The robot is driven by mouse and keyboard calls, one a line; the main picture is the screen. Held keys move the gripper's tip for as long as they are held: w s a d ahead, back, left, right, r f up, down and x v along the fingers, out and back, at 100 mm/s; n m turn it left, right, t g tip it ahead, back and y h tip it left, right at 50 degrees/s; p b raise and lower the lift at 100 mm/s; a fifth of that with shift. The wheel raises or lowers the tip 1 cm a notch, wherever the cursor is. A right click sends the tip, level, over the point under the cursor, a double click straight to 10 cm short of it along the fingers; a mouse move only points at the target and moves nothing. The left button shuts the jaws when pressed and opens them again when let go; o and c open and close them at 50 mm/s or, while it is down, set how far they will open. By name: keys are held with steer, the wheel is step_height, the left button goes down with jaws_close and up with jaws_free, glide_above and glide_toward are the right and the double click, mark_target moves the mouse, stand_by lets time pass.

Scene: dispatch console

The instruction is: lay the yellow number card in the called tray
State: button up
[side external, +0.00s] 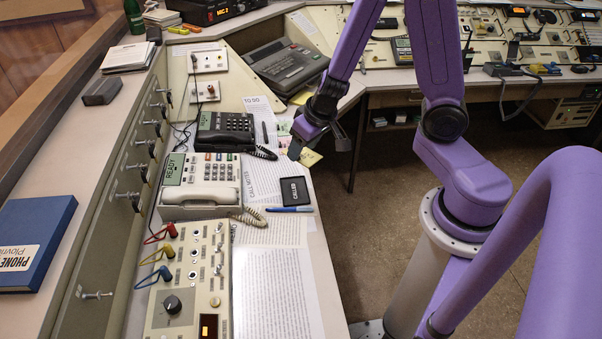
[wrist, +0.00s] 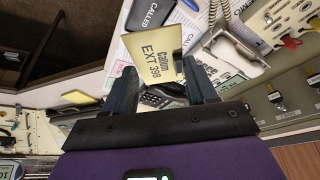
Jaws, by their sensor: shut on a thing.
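My gripper (side external: 318,148) is shut on the yellow number card (side external: 311,159), held in the air over the desk's right edge. In the wrist view the card (wrist: 155,48) stands out beyond my gripper's fingers (wrist: 162,86) and reads "Callum EXT 398". The called tray (side external: 294,190) is small and black with "CALLED" in white, lying on the papers below the card in the side view. The tray also shows at the top of the wrist view (wrist: 146,14), partly cut off and just past the card. I see no card in it.
A blue pen (side external: 290,209) lies just below the tray. A cream telephone (side external: 200,186) and a black telephone (side external: 225,131) stand to its left, with coiled cords near it. Another yellow piece (side external: 301,97) lies farther back. Open floor lies right of the desk edge.

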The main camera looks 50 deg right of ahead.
steer(key=shift+a+r+n, duration=0.35)
steer(key=shift+a+n, duration=0.15)
steer(key=shift+a, duration=0.05)
steer(key=shift+s+f+m, duration=0.2)
steer(key=shift+s+m, duration=0.25)
steer(key=shift+m, duration=0.05)
steer(key=s+d+f+m+g+h, duration=0.1)
steer(key=s+d+f+m+h, duration=0.15)
steer(key=s+m, duration=0.55)
steer(key=w+f, duration=0.3)
steer(key=w, duration=0.1)
steer(key=w+f, duration=0.3)
steer(key=w, duration=0.1)
steer(key=w+f, duration=0.3)
steer(key=w, duration=0.2)
steer(key=shift+d+f, duration=0.3)
steer(key=shift+f, duration=0.05)
steer(key=f, duration=0.2)
steer(key=shift+w+f+h, duration=0.2)
steer(key=shift+f+h, duration=0.05)
steer(key=shift+f, duration=0.45)
steer(key=shift+f, duration=0.6)
